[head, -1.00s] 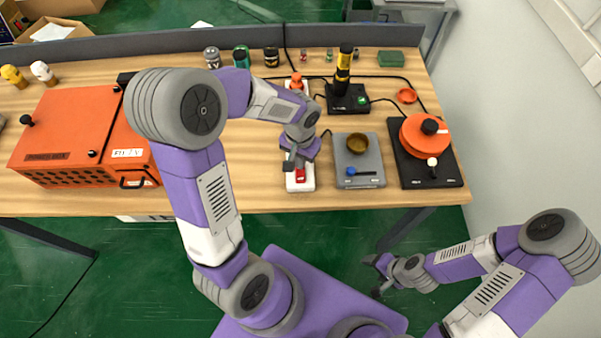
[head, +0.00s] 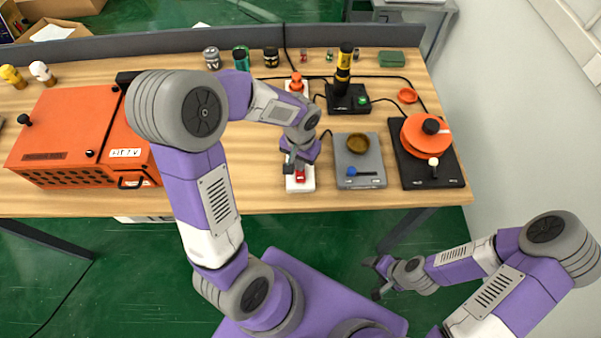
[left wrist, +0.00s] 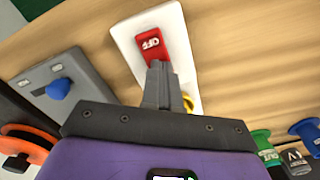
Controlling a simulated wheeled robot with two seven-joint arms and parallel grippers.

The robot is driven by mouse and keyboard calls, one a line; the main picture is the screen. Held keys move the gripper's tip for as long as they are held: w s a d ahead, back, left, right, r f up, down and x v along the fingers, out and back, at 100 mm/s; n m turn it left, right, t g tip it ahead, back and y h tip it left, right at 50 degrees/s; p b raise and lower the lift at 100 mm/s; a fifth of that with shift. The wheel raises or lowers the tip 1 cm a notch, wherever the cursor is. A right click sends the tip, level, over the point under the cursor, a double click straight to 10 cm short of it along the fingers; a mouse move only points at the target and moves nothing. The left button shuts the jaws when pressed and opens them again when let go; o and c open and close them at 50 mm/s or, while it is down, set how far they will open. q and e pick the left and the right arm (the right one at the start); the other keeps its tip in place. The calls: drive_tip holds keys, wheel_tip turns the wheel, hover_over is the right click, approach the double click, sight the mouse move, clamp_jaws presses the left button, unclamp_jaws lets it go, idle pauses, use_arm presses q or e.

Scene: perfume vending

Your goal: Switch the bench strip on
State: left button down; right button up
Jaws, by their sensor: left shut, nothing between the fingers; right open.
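The bench strip (head: 300,186) is a long white bar on the wooden bench. Its near end carries a red rocker switch (head: 300,175), which also shows in the left wrist view (left wrist: 151,44) with white letters reading OFF. My left gripper (head: 289,166) is shut and empty, pointing down over the near end of the strip. In the left wrist view its fingertips (left wrist: 156,65) are at the edge of the red switch; I cannot tell whether they touch it. The gripper and forearm hide the strip's middle. My right gripper (head: 377,278) is open, low in front of the bench.
An orange box (head: 75,135) stands left. A black stand (head: 347,103) and cables lie behind.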

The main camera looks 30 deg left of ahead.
use_arm(q)
drive_tip(key=shift+r+p, duration=2.75)
drive_tip(key=shift+r, duration=0.75)
use_arm(e)
wheel_tip(320, 180, up, 6)
drive_tip(key=shift+f, duration=0.2)
